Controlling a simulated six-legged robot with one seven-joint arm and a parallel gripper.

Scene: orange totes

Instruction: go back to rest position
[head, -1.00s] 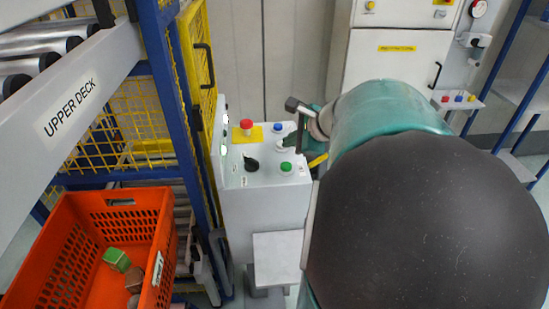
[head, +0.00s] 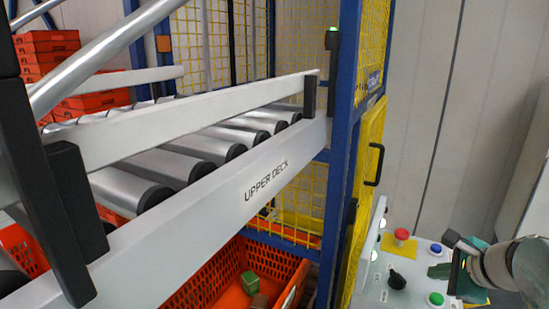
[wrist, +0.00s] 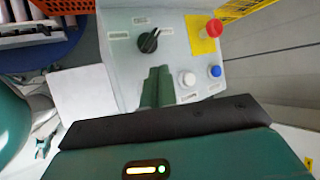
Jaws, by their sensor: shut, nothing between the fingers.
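My gripper (head: 438,271) is at the lower right of the head view, above the top of a grey control box (head: 372,292). In the wrist view its green fingers (wrist: 158,82) are together and empty, in front of the black knob (wrist: 150,41) and left of the white button (wrist: 188,79). The blue button (wrist: 214,71) and the red button (wrist: 213,29) on its yellow plate are farther right. In the head view the green button (head: 436,299) lies just below the fingers. Whether the fingers touch the panel cannot be told.
A roller rack marked UPPER DECK (head: 225,200) fills the left and middle. Below it is an orange tote (head: 205,285) holding a green block (head: 250,283). A yellow mesh gate (head: 365,175) with a blue post stands beside the control box. Orange totes (head: 48,55) are stacked behind.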

